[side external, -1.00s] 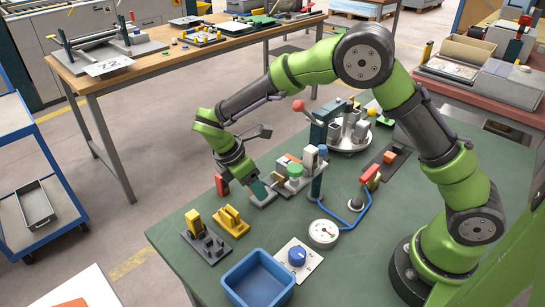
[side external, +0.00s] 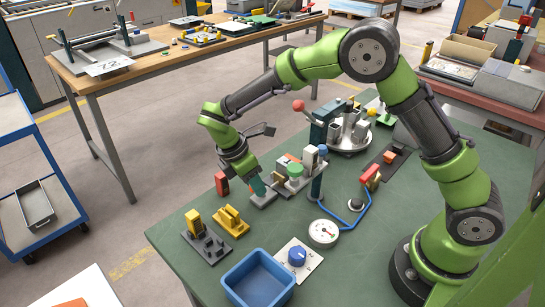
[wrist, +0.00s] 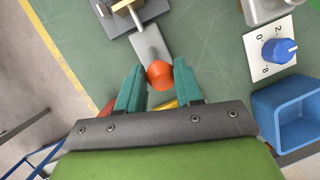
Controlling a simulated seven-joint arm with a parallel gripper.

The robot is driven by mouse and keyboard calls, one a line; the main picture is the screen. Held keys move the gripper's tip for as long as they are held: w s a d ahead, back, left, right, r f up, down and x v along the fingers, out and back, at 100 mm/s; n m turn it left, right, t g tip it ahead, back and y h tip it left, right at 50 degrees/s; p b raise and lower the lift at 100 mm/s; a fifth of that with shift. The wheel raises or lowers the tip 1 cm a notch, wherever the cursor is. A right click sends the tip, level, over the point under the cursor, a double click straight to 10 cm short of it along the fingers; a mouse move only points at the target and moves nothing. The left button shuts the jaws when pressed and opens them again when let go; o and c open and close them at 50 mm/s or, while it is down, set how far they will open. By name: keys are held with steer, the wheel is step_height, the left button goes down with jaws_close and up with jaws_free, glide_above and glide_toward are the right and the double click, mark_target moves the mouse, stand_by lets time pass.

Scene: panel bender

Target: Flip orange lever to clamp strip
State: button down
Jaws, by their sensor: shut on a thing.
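The orange lever's round knob (wrist: 160,75) sits between the two teal fingers of my gripper (wrist: 160,84) in the wrist view. The fingers are shut on it. A grey metal bar (wrist: 149,42) runs from beside the knob toward the fixture at the top of that view. In the side view my gripper (side external: 258,187) points down at the left end of the bench fixture (side external: 284,186), and its fingers hide the knob. I cannot make out the strip for certain.
Yellow and dark holders (side external: 231,221), a blue-knob dial (side external: 297,256) and a blue bin (side external: 259,280) lie nearer.

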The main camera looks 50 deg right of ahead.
steer(key=d+y, duration=0.2)
steer(key=y, duration=0.1)
steer(key=shift+d+r, duration=0.25)
steer(key=shift+r, duration=0.1)
steer(key=shift+d+n+y, duration=0.15)
steer(key=shift+d+y, duration=0.4)
steer(key=shift+y, duration=0.4)
steer(key=shift+d+n+y, duration=0.15)
steer(key=shift+d+y, duration=0.35)
steer(key=shift+y, duration=0.45)
